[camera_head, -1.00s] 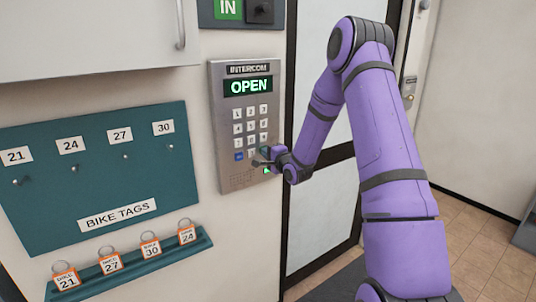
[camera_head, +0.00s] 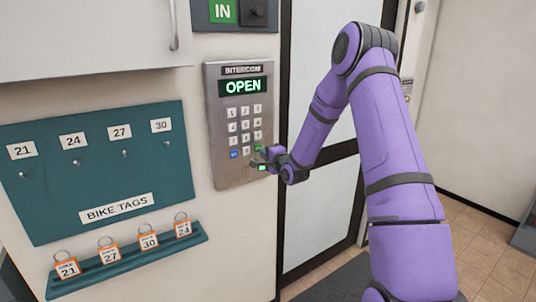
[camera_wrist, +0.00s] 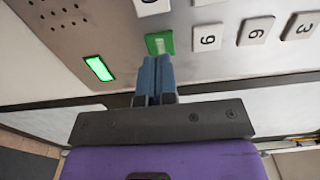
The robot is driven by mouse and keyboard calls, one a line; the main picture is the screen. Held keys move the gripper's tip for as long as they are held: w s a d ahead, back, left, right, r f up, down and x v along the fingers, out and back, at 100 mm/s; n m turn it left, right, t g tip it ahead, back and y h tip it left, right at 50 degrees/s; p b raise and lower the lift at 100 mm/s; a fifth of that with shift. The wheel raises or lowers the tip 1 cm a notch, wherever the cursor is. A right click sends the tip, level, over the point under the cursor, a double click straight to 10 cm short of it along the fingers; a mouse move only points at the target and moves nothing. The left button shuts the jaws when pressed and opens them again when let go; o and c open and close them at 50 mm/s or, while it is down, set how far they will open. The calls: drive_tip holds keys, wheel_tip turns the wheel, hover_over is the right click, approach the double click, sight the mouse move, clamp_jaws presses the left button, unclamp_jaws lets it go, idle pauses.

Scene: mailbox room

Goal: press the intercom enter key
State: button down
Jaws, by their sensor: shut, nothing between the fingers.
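The grey intercom (camera_head: 241,174) is fixed upright on the wall, and its display (camera_head: 243,86) reads OPEN in green. The green enter key (camera_head: 257,148) sits at the lower right of the keypad; it also shows in the wrist view (camera_wrist: 160,42). My gripper (camera_head: 259,160) is shut and empty just in front of the panel's lower part. In the wrist view my blue fingertips (camera_wrist: 156,62) are together right beside the enter key, which is in plain sight. I cannot tell whether they touch it.
A lit green lamp (camera_wrist: 99,68) is on the panel near the speaker holes. A teal bike-tag board (camera_head: 100,185) and a shelf (camera_head: 130,266) with several tags are to the left. A glazed door (camera_head: 325,218) is to the right.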

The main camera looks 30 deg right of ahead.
drive_tip(key=s, duration=1)
drive_tip(key=shift+s+d, duration=0.3)
drive_tip(key=shift+s, duration=0.05)
idle(0.3)
drive_tip(key=s+a+r+n+g+h, duration=0.1)
drive_tip(key=s+a+r+n+g, duration=0.4)
drive_tip(key=r, duration=0.3)
drive_tip(key=s+a+r+n+g+h, duration=0.1)
drive_tip(key=s+a+r+n+g, duration=0.1)
drive_tip(key=s+a+r+n, duration=0.35)
drive_tip(key=s+a+r+n+g, duration=0.2)
drive_tip(key=s, duration=0.7)
drive_tip(key=s+a+r+n+g+y, duration=0.1)
drive_tip(key=s+a+r+n+g, duration=0.1)
drive_tip(key=s, duration=0.7)
drive_tip(key=s+a+r+n+g, duration=0.1)
drive_tip(key=s+a+r+n, duration=0.1)
drive_tip(key=s, duration=0.7)
drive_tip(key=shift+a+r+n+g, duration=0.25)
drive_tip(key=shift+r+n+g, duration=0.2)
drive_tip(key=shift+n, duration=0.1)
